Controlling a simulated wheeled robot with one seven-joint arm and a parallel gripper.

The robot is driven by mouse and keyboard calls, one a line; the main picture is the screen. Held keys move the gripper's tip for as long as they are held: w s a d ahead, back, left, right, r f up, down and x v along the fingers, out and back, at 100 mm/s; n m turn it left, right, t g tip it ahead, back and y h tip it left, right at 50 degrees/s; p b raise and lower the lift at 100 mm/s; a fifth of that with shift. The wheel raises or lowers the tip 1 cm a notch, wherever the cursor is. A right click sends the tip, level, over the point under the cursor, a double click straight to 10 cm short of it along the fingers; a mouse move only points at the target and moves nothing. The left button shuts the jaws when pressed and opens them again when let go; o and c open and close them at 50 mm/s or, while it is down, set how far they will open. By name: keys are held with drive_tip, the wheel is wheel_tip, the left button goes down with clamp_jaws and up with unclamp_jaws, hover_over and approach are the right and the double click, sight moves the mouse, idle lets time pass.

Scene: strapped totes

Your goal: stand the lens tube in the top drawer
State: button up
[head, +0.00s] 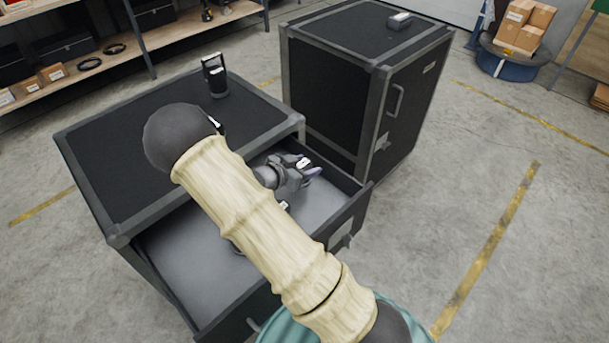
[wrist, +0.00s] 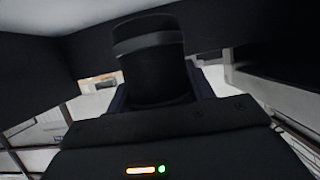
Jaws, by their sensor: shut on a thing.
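The lens tube is a black cylinder with a grey band (wrist: 152,62), seen large at the top middle of the wrist view. My gripper (head: 309,172) is shut on it, at the right rear of the open top drawer (head: 185,250) in the head view. In that view the tube is mostly hidden by the fingers, and I cannot tell whether its base touches the drawer floor. The pale grey drawer floor lies in front of the black cabinet (head: 150,140). My arm crosses over the drawer and hides its middle.
A black handled item (head: 214,78) stands on the cabinet top. A taller black case (head: 335,105) stands close behind the drawer's right end, with a small grey device (head: 399,21) on top. The left drawer floor looks clear.

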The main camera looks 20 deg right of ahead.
drive_tip(key=shift+f, duration=2.05)
drive_tip(key=shift+f, duration=0.2)
drive_tip(key=o, duration=1.2)
drive_tip(key=shift+c, duration=0.2)
drive_tip(key=shift+r, duration=0.3)
drive_tip(key=v, duration=1.2)
drive_tip(key=shift+f, duration=0.15)
